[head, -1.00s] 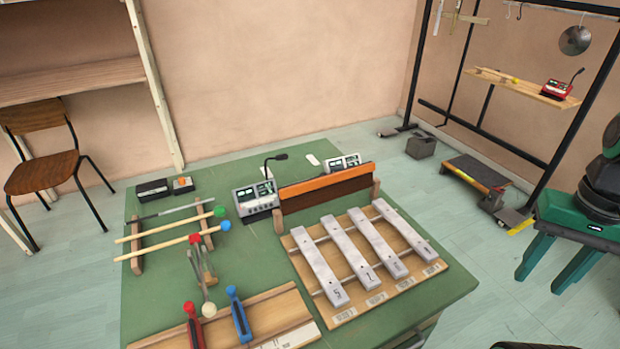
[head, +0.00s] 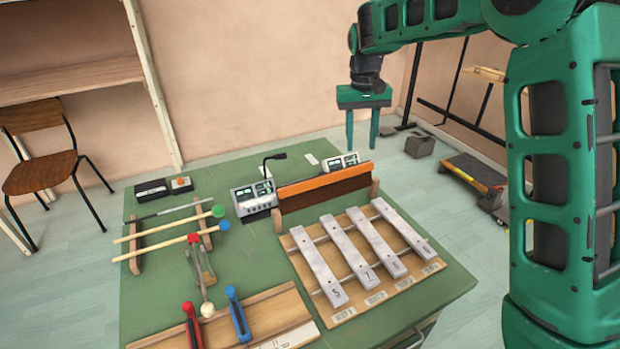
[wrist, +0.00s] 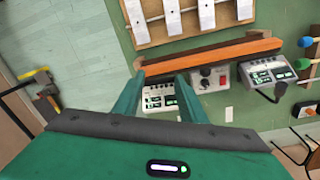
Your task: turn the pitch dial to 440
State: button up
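In the wrist view, a grey box (wrist: 212,85) with a dark round dial (wrist: 205,72) and a red button (wrist: 222,71) stands behind the orange-topped board. I cannot read the dial's markings or setting. In the head view the board hides this box. A unit with small lit screens is on each side of it: one by my fingers (wrist: 158,98), one with a bent microphone (wrist: 268,72). My gripper (head: 362,135) is open and empty, pointing down, above the table's far right part. In the wrist view its fingertips (wrist: 159,80) are left of the dial.
The orange-topped board (head: 327,188) stands upright across the table. A set of metal bars on a wooden frame (head: 432,264) lies in front of it. Mallets on a rack (head: 136,262) and handled tools lie to the left. A bare green strip (head: 150,222) shows there.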

jog(key=w+a+f+n, duration=0.1)
jog(key=w+a+f, duration=0.2)
jog(key=a, duration=0.4)
jog(key=w+a+f+n, duration=0.1)
jog(key=w+a+f, duration=0.2)
jog(key=a, duration=0.4)
jog(key=shift+y, duration=0.3)
notch_tip(320, 180, down, 10)
jog(key=shift+d+f, duration=0.15)
jog(key=shift+f, duration=0.05)
grip_shut()
